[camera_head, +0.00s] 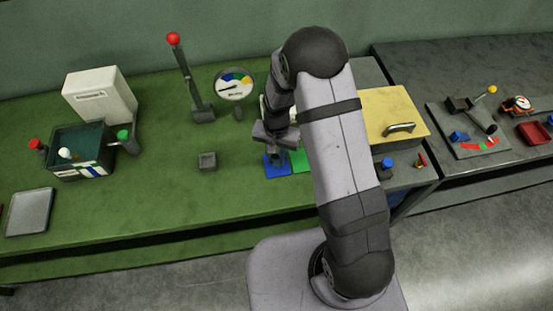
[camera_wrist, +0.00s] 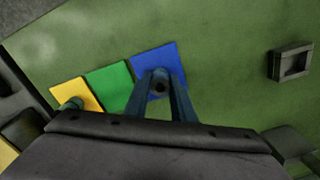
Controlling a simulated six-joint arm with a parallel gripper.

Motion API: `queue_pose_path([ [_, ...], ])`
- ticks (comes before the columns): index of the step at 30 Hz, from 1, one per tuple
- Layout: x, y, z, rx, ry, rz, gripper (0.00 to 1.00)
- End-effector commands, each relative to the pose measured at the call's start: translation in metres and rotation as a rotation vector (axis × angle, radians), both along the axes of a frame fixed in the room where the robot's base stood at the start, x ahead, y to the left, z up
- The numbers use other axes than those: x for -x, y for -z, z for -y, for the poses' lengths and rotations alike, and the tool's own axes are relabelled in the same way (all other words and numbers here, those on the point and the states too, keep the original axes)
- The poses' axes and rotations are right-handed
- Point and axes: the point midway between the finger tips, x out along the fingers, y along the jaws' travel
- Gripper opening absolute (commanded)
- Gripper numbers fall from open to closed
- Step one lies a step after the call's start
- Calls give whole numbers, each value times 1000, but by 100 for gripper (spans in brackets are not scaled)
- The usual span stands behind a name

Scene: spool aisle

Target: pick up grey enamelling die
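A small grey piece with a dark round hole, which looks like the enamelling die (camera_wrist: 159,84), sits between my fingertips over the blue pad in the wrist view. My gripper (camera_wrist: 159,76) points down at the blue pad (camera_wrist: 170,58), with a finger on each side of the piece. I cannot tell whether the fingers press on it or stand just apart. In the head view my gripper (camera_head: 275,150) is low over the blue pad (camera_head: 277,170), and the piece cannot be made out there.
A green pad (camera_wrist: 110,85) and a yellow pad (camera_wrist: 77,93) lie beside the blue one. A small square grey open box (camera_head: 207,161) stands left of the gripper, with a gauge (camera_head: 234,84) and a red-knobbed lever (camera_head: 187,75) behind. The green bench is clear in front.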

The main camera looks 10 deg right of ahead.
Motion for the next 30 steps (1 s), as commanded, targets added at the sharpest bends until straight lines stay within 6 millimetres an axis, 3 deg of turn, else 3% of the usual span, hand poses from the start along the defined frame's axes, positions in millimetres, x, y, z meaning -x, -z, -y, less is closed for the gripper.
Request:
queue_pose_path([
  [17,-1,-9,0,-1,0,3,0],
  [23,-2,-29,0,-1,0,5,0],
  [30,-2,-65,0,0,0,6,0],
])
